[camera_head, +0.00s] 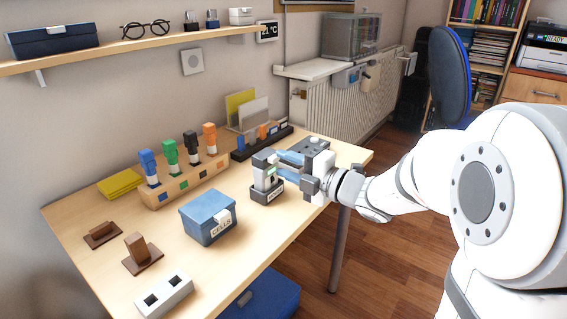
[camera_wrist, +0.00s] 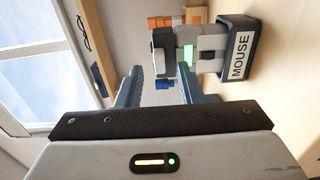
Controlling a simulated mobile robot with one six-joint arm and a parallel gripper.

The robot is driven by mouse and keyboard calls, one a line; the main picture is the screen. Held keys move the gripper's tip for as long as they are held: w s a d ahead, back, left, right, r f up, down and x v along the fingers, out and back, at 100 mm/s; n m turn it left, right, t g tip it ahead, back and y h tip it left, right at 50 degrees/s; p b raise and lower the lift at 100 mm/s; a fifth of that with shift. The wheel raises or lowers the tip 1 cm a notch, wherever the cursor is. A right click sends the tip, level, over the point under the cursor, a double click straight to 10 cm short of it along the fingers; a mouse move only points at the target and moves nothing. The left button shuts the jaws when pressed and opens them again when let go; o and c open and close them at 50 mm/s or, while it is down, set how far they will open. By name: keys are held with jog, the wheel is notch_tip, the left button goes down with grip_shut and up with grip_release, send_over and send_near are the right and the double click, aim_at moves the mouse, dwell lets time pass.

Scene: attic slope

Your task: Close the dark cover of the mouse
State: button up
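The mouse device (camera_head: 266,172) is a pale grey upright body in a dark base (camera_head: 267,192) on the desk. In the wrist view the device (camera_wrist: 208,43) appears sideways, with a green lit strip and a base labelled MOUSE (camera_wrist: 239,52). A dark piece at its top end, apparently the cover (camera_wrist: 163,45), juts toward the left of that view; how far it is open I cannot tell. My gripper (camera_head: 286,169) is just right of the device in the head view. Its blue-grey fingers (camera_wrist: 160,88) are apart, with nothing visible held between them.
A blue box labelled CELLS (camera_head: 207,217) stands left of the device. A wooden holder (camera_head: 187,183) with several coloured-capped items stands behind it. The front desk surface is partly clear.

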jog(key=p+v, duration=0.1)
jog(key=v, duration=0.5)
jog(key=shift+d, duration=0.25)
jog(key=shift+s, duration=0.15)
